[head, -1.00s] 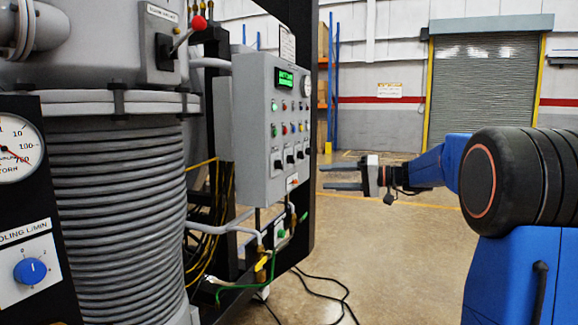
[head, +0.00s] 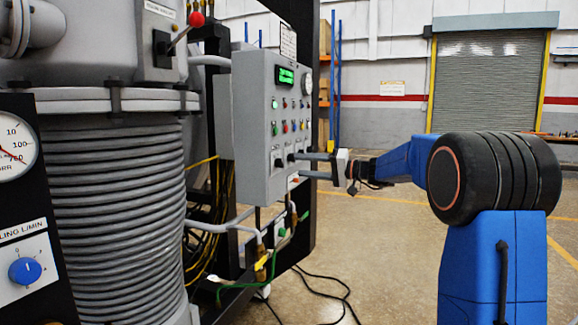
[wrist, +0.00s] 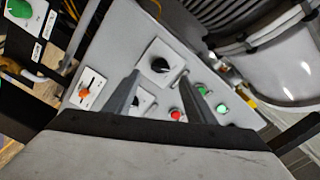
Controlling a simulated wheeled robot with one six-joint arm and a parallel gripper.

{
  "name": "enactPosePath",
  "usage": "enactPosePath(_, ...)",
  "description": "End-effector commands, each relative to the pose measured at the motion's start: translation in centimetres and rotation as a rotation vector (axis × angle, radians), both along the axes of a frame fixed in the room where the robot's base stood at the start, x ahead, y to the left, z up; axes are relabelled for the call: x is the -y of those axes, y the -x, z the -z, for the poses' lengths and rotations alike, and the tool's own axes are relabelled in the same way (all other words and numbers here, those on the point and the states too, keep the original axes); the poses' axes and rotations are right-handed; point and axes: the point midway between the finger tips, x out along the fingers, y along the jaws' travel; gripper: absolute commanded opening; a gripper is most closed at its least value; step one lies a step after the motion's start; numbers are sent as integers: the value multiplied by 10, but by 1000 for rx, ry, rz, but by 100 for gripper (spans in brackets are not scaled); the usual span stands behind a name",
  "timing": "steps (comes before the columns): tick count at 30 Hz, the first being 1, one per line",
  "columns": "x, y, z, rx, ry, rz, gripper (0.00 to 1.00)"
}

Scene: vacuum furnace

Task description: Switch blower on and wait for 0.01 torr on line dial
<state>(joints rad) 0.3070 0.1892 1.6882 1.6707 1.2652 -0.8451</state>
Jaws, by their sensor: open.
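The grey control panel (head: 248,120) carries rows of small buttons and black rotary switches, with a lit green display (head: 286,76). I cannot read which switch is the blower's. My gripper (head: 303,166) is at the panel's lower right, its fingers pointing at the rotary switch row. In the wrist view, my gripper (wrist: 166,82) is open, and a black rotary switch (wrist: 160,65) shows between and just beyond the fingertips. Another black switch (wrist: 146,103) is partly hidden by the left finger. A white-faced torr dial (head: 14,148) with a red needle is at the left edge.
An orange switch (wrist: 86,92), a red button (wrist: 177,115) and green buttons (wrist: 221,108) sit near the fingers. A red-knobbed lever (head: 197,20) is above the ribbed column (head: 110,210). A blue knob (head: 25,270) is at lower left. Cables lie on the floor; the floor at right is open.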

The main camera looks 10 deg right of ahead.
Motion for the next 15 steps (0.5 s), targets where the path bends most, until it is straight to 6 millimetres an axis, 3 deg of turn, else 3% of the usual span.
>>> enactPosePath(6,-30,-21,0,0,0,-1,50)
enactPosePath(15,-49,-35,0,1,1,0,50)
